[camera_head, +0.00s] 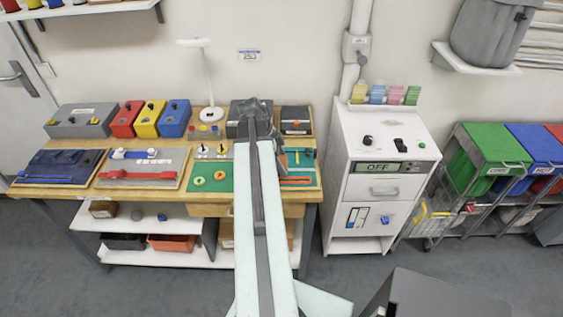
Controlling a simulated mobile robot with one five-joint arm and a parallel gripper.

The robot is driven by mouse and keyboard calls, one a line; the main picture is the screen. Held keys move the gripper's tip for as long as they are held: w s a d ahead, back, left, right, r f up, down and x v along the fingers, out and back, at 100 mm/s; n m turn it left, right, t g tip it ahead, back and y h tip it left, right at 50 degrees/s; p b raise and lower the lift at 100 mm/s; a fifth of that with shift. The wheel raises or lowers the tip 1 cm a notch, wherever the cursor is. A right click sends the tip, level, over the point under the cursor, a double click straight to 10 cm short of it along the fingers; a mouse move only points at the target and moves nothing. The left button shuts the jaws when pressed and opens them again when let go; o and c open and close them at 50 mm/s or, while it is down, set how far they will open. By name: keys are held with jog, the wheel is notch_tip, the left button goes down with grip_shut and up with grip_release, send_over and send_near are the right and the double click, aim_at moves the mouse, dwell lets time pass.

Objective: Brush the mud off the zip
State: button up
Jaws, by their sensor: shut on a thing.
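My arm reaches away from me over the workbench (228,200). My gripper (251,112) is at the back of the bench, in front of a dark grey box (234,128). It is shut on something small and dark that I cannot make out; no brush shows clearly. Several sample boards lie along the front: a navy one (54,160), a grey one (175,165) with a red strip (140,176), a green one (211,185) with round pieces, and one with coloured strips (297,160), partly behind my arm. I cannot tell which carries the zip, and no mud shows.
Grey (81,119), red (126,118), yellow (150,117) and blue (175,117) boxes stand along the back, beside a white lamp (211,113). A white cabinet (383,170) reading OFF is to the right, with coloured bins (485,155) beyond. Grey floor (55,270) is open at front left.

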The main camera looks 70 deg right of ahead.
notch_tip(320, 180, up, 3)
jog(key=p, duration=0.3)
jog(key=shift+f, duration=0.1)
